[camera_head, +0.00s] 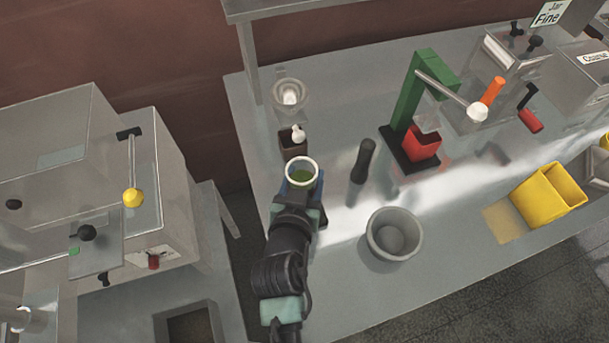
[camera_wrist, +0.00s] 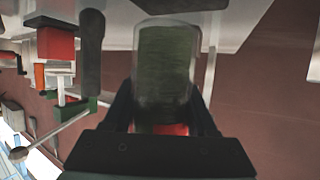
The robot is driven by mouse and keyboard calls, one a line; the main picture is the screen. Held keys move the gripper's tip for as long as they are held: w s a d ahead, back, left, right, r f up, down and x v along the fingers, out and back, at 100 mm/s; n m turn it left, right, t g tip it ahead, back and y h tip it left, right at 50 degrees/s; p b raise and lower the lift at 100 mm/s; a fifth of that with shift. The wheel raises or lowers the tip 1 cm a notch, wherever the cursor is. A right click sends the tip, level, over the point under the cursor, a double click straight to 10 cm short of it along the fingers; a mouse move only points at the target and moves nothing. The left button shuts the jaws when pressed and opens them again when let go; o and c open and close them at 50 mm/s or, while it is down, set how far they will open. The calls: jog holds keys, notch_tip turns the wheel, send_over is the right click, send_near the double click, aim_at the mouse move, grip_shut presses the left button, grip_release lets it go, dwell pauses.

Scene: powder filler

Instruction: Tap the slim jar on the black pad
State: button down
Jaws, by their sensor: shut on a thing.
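In the wrist view the jar (camera_wrist: 165,75) is clear-walled and filled with green, between my two dark fingers. My gripper (camera_head: 298,196) is shut on the jar, above the left part of the grey table. The jar's base is hidden, so I cannot tell whether it touches anything.
A brown box (camera_head: 292,142) and a glass funnel-like piece (camera_head: 289,95) stand behind the jar. A dark pestle (camera_head: 362,160) and a grey mortar (camera_head: 393,234) are to its right.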

jog(key=shift+f+b, duration=1.3)
jog(key=shift+f, duration=0.1)
jog(key=shift+r+p, duration=1.2)
jog(key=shift+r, duration=0.25)
jog(key=shift+f, duration=0.1)
jog(key=shift+f+b, duration=1.35)
jog(key=shift+r+p, duration=1.2)
jog(key=shift+r, duration=0.2)
